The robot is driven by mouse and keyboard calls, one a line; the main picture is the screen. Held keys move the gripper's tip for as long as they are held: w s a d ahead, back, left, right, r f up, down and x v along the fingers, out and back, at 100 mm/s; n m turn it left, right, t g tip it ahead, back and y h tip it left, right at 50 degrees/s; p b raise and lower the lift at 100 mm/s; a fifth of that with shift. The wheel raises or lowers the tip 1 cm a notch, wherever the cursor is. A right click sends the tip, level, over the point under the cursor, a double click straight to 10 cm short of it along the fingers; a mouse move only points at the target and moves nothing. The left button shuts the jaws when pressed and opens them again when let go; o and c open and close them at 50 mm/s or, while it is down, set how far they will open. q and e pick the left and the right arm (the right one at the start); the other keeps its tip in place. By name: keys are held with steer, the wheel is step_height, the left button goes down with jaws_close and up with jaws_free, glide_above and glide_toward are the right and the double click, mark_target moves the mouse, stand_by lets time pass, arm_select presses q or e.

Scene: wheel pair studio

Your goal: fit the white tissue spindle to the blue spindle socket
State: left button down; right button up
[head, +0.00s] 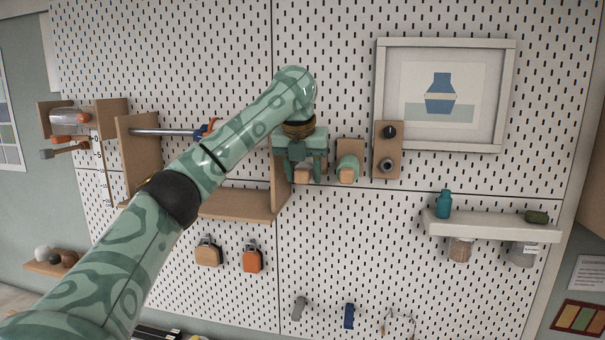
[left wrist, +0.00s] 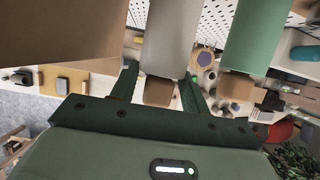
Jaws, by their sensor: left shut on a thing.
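The white tissue spindle (left wrist: 170,40) shows in the left wrist view as a pale cylinder with a tan end block. My left gripper (left wrist: 158,92) is shut on it, a finger on either side of the tan end. In the head view the left gripper (head: 306,172) is at the pegboard, pointing down and hiding most of the spindle; a tan end shows between the fingers. A blue piece (head: 202,131) with orange beside it, at the right end of a silver rod, may be the blue spindle socket; I cannot tell for sure. My right gripper is out of view.
A green cylinder (head: 348,167) with a tan end sits just right of the gripper, and a wooden plate with dark knobs (head: 388,162) beyond it. A wooden shelf (head: 235,205) is at lower left. A framed picture (head: 445,148) hangs at upper right.

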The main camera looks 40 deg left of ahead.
arm_select(q)
steer(key=shift+w+a, duration=0.35)
steer(key=shift+w, duration=0.3)
steer(key=shift+w+a, duration=0.2)
steer(key=shift+w, duration=0.1)
stand_by(1.0)
steer(key=c, duration=0.6)
jaws_free()
steer(key=shift+c, duration=0.2)
steer(key=v, duration=1.6)
steer(key=shift+r, duration=0.2)
